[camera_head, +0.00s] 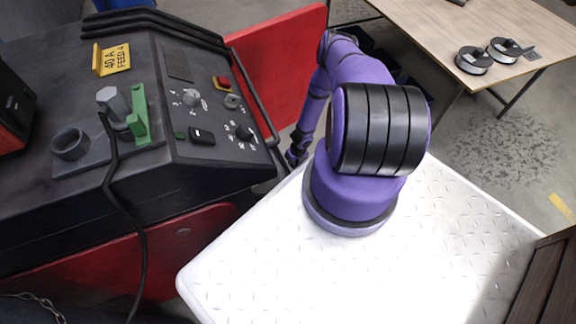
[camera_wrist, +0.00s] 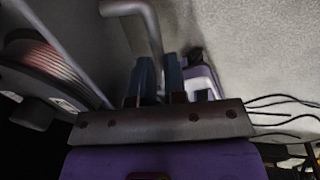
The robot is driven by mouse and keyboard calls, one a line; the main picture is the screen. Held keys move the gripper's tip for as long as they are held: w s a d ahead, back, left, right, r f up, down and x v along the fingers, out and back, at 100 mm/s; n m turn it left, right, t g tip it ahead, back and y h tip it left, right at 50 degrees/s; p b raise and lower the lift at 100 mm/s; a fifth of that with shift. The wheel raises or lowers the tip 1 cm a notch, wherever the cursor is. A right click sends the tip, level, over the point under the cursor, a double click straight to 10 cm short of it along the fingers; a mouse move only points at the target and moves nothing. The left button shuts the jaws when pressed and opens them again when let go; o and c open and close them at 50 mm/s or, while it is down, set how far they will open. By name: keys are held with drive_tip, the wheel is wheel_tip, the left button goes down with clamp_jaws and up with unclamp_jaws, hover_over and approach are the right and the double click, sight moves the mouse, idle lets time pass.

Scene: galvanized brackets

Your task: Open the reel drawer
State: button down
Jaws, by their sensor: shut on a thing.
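In the wrist view, my gripper (camera_wrist: 160,68) has its two fingers closed around a bent grey bar handle (camera_wrist: 151,25). A reel wound with copper-coloured wire (camera_wrist: 40,58) shows at the left, behind the long grey edge of a panel (camera_wrist: 75,55). The reel lies in a dark space, so the drawer appears at least partly open; how far I cannot tell. In the head view, my purple arm reaches down beside the black machine (camera_head: 200,160). My gripper, the handle and the drawer are hidden there.
Red panels (camera_head: 280,65) flank the machine, and a thin bar (camera_head: 255,95) runs along its panel side. A wooden table (camera_head: 420,25) with black spools (camera_head: 474,60) stands at the back right. Several thin dark wires (camera_wrist: 285,110) show at the right of the wrist view.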

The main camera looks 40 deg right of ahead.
drive_tip(key=shift+d, duration=0.1)
idle(0.3)
drive_tip(key=c, duration=1.2)
unclamp_jaws()
drive_tip(key=shift+o, duration=0.2)
wheel_tip(320, 180, up, 11)
drive_tip(key=d, duration=0.1)
drive_tip(key=shift+s+d+f, duration=0.2)
drive_tip(key=shift+s+d, duration=0.2)
